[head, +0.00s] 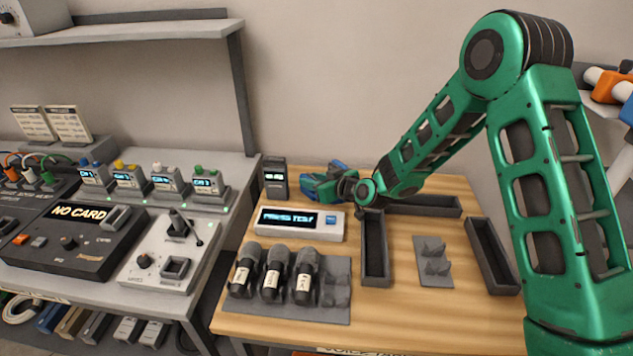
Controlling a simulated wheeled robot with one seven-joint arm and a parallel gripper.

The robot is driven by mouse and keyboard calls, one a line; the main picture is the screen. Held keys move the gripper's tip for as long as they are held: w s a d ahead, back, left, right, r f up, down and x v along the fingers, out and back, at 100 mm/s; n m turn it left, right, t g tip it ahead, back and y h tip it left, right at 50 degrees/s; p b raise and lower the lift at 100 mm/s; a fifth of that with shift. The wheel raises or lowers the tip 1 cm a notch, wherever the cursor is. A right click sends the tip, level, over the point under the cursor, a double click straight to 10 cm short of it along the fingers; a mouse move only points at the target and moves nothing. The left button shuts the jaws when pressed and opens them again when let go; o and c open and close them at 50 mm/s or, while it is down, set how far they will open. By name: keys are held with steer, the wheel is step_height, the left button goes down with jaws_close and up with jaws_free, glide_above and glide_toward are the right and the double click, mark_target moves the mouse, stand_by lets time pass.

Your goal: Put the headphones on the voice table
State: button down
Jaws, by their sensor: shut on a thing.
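The voice table (390,325) is the wooden-topped table in the middle, with a partly cut-off label on its front edge. My gripper (318,184) is over the back of this table, behind the white display box. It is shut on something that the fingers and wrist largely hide. Blue parts (338,165) show around the fingers. I cannot tell for sure that they are the headphones, or whether they touch the tabletop. No other headphones can be made out clearly.
A lit white display box (299,222), a small dark meter (275,182) and three microphones (272,273) in a grey holder stand on the table. Dark trays (375,250) and a grey cradle (433,262) take up its right part. A grey equipment bench (205,262) adjoins left.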

steer(key=c, duration=1.3)
jaws_free()
steer(key=shift+c, duration=0.2)
steer(key=v, duration=1.2)
steer(key=shift+d, duration=0.1)
